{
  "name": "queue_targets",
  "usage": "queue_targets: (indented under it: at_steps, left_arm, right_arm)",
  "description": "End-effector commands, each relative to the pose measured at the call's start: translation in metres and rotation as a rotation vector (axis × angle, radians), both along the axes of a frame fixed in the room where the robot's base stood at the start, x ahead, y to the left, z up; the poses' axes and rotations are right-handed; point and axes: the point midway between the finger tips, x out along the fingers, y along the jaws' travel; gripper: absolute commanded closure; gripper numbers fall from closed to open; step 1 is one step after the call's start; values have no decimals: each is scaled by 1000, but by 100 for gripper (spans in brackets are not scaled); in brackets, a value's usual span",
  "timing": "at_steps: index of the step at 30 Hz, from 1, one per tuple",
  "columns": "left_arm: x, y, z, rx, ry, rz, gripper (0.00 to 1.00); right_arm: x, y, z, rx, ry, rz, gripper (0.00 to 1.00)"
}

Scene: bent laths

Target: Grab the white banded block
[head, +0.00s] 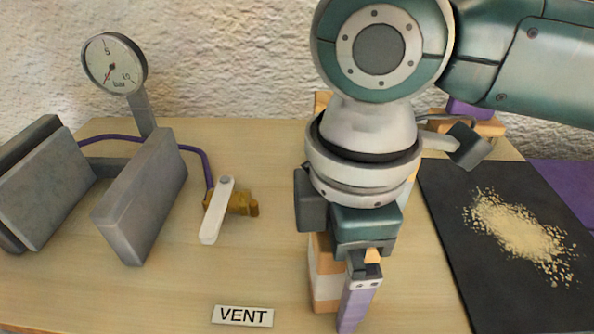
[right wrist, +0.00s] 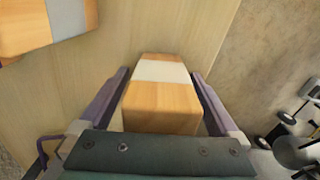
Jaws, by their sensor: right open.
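A wooden block with a white band (head: 325,283) stands on the table near the front edge, partly hidden behind my right gripper (head: 350,312). In the right wrist view the banded block (right wrist: 160,98) lies between the two purple fingers of the right gripper (right wrist: 161,75). The fingers are open, one on each side of it. Whether either finger touches the block cannot be told. A second wooden block with a pale band (right wrist: 25,28) shows at the upper left of the right wrist view. My left gripper is not in view.
Grey upright plates (head: 140,200) and a pressure gauge (head: 114,64) stand at the left. A brass valve (head: 240,203) with a white lever and a VENT label (head: 243,315) lie nearer. A dark mat (head: 450,235) with crumbs is at the right. My right arm hides the table's back middle.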

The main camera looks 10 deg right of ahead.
Motion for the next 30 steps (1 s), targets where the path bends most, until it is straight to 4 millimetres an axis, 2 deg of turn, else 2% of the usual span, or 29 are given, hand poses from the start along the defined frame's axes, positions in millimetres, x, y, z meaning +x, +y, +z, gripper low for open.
queue_targets:
  at_steps: [1, 8, 30]
  left_arm:
    - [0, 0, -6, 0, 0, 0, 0]
    - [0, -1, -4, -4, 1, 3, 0]
    - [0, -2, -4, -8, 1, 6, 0]
  right_arm:
    - [0, 0, -8, -1, 0, 1, 3]
    - [0, 0, -7, 0, -1, 2, 4]
    - [0, 0, -7, 0, -1, 1, 87]
